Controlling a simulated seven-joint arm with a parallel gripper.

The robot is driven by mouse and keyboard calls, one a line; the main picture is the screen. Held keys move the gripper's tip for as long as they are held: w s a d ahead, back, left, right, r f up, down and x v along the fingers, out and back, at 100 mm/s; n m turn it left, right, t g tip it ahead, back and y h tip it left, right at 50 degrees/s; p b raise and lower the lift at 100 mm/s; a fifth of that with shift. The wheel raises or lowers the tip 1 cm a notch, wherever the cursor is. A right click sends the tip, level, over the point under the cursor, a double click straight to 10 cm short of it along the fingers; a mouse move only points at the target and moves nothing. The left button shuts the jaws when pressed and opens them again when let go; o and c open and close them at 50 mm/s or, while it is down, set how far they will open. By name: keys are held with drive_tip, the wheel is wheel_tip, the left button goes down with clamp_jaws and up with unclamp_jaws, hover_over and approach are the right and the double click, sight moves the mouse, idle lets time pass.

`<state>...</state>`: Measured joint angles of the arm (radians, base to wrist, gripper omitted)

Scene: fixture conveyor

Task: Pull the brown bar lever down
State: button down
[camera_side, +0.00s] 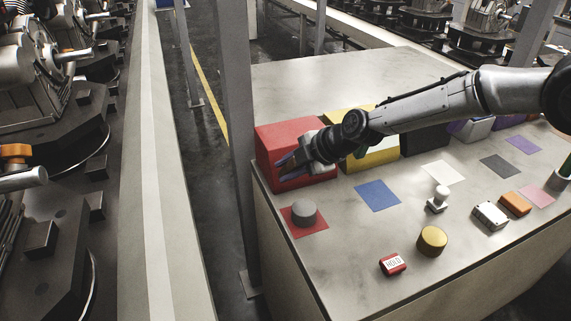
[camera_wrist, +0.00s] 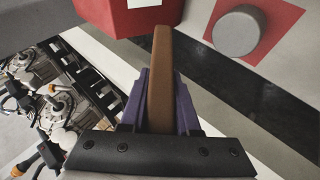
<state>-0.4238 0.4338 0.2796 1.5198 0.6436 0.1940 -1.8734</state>
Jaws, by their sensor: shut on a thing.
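The brown bar lever (camera_wrist: 160,62) shows in the wrist view as a long bar between the purple fingers, its far end reaching up beside the red box (camera_wrist: 112,22). My gripper (camera_wrist: 160,98) is shut on the bar. In the side view my gripper (camera_side: 288,167) is low at the front left of the red box (camera_side: 278,138), at the left edge of the table. The brown bar cannot be made out there, as the gripper and wrist hide it.
A grey round knob (camera_side: 303,213) sits on a red square just in front of my gripper. A yellow box (camera_side: 378,154) stands to the right of the red box. A blue square (camera_side: 377,195), a yellow cylinder (camera_side: 432,240) and a red HOLD block (camera_side: 393,264) lie nearer the front. A grey post (camera_side: 238,130) stands close on the left.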

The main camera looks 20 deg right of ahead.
idle(0.3)
drive_tip(key=c, duration=0.6)
unclamp_jaws()
drive_tip(key=shift+c, duration=0.2)
drive_tip(key=shift+s, duration=0.1)
drive_tip(key=v, duration=1.3)
drive_tip(key=shift+s+r, duration=0.25)
drive_tip(key=shift+r, duration=0.05)
drive_tip(key=shift+d, duration=0.1)
